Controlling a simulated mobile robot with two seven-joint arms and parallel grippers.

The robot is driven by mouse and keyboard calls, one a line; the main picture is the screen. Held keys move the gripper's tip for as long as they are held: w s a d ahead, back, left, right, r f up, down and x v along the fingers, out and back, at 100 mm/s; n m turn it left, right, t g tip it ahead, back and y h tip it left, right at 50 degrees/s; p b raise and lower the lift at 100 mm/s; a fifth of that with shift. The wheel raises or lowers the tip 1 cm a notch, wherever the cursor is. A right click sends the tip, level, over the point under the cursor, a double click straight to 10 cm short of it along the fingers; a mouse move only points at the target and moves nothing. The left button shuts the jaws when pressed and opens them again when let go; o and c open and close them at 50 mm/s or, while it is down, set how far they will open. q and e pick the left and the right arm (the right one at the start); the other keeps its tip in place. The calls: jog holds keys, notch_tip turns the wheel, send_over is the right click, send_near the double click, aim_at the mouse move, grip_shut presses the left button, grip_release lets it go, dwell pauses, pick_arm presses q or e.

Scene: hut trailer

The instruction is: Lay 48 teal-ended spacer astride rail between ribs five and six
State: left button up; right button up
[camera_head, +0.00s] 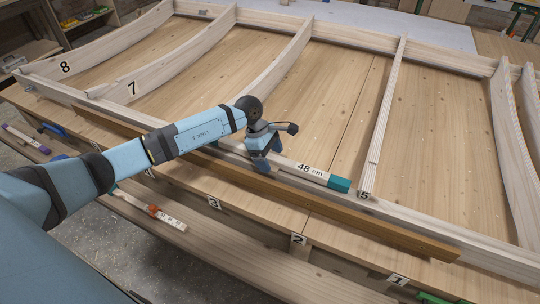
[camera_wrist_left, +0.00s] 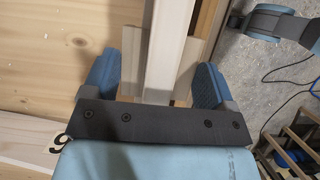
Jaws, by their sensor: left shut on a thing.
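The pale spacer (camera_head: 305,171) marked "48 cm" has a teal right end. It lies along the line of the front rail (camera_head: 420,222), its teal end close to the foot of rib five (camera_head: 378,130). My left gripper (camera_head: 262,165) is shut on the spacer toward its left end. In the left wrist view my fingers (camera_wrist_left: 155,85) stand on both sides of a pale bar. Rib six (camera_head: 280,75) rises behind the gripper; its foot is hidden by my arm. Whether the spacer rests fully on the rail cannot be told. My right gripper is out of view.
Ribs seven (camera_head: 150,75) and eight (camera_head: 95,50) stand to the left. A long brown strip (camera_head: 370,225) runs before the rail. The deck between the ribs is clear.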

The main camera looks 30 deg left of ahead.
pick_arm(q)
jog(key=shift+f, duration=0.2)
dwell(0.5)
jog(key=shift+f+b, duration=0.5)
jog(key=shift+b, duration=0.25)
jog(key=o, duration=1.2)
jog(key=b+v, duration=0.1)
jog(key=v, duration=1.1)
jog(key=shift+a+r, duration=0.1)
jog(key=shift+r, duration=0.15)
jog(key=shift+a+r, duration=0.2)
jog(key=shift+r, duration=0.4)
